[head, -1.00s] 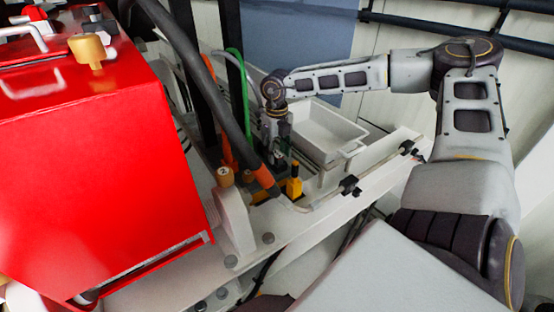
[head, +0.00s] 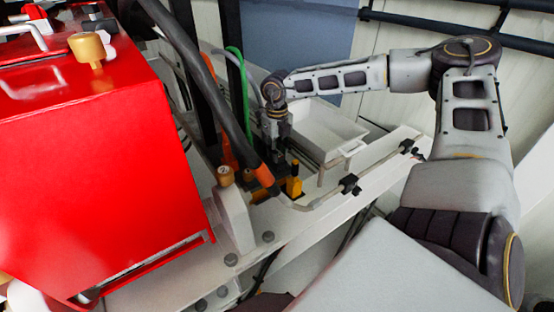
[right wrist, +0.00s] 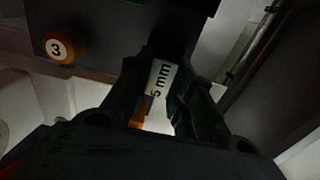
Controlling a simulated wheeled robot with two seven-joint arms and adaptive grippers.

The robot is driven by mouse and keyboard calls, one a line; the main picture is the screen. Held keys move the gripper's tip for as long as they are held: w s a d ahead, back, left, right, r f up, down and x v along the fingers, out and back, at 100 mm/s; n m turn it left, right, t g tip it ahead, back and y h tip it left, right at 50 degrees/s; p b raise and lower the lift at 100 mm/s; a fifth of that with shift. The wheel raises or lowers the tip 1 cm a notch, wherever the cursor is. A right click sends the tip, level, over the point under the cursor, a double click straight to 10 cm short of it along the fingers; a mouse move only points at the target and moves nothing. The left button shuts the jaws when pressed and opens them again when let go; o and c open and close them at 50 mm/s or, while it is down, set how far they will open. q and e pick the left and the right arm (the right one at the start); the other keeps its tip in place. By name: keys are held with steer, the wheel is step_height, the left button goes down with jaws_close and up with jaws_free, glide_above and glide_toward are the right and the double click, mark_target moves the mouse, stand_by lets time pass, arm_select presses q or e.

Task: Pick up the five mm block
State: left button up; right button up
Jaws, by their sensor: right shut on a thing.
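The five mm block (right wrist: 160,82) shows in the right wrist view as a pale piece with a black "5 mm" marking. It sits between the dark fingers of my right gripper (right wrist: 163,95), which is shut on it. In the head view my right gripper (head: 278,138) points down beside the white tray, behind the orange-tipped hose. The block is too small and covered to make out there. My left gripper is not in view.
A white tray (head: 347,151) stands just right of the gripper. A yellow part (head: 294,187) and an orange-tipped dark hose (head: 262,175) are close in front. A large red housing (head: 100,170) fills the left. A round knob marked 3 (right wrist: 61,47) shows in the wrist view.

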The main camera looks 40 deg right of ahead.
steer(key=shift+r, duration=0.15)
jaws_close()
step_height(320, 180, up, 18)
steer(key=b, duration=0.2)
stand_by(0.6)
